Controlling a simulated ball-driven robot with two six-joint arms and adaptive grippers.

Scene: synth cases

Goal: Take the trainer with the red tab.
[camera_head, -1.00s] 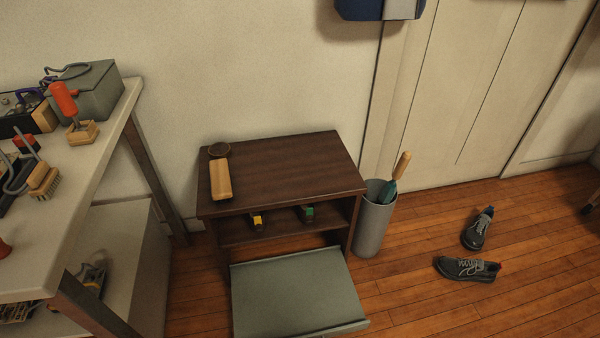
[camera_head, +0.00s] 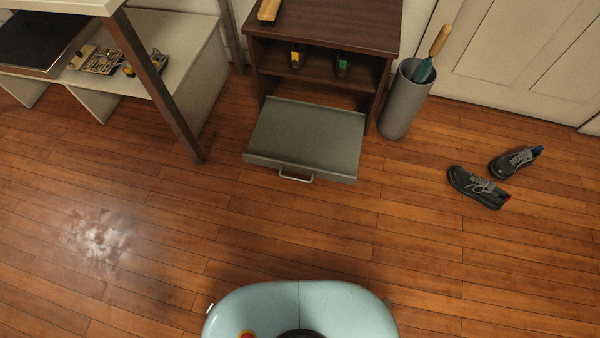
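Two dark grey trainers lie on the wooden floor at the right. The nearer trainer (camera_head: 478,187) has pale laces and a small reddish spot at its right end, which looks like the red tab. The farther trainer (camera_head: 515,161) has a blue tab at its upper right end. They lie close together, apart from other things. Neither of my grippers is in view.
A dark wooden cabinet (camera_head: 330,25) holds two dark items with yellow and green patches. A grey-green panel with a handle (camera_head: 305,140) juts out in front. A grey bin (camera_head: 404,105) stands beside it. A workbench is at the left. The floor between my base and the trainers is clear.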

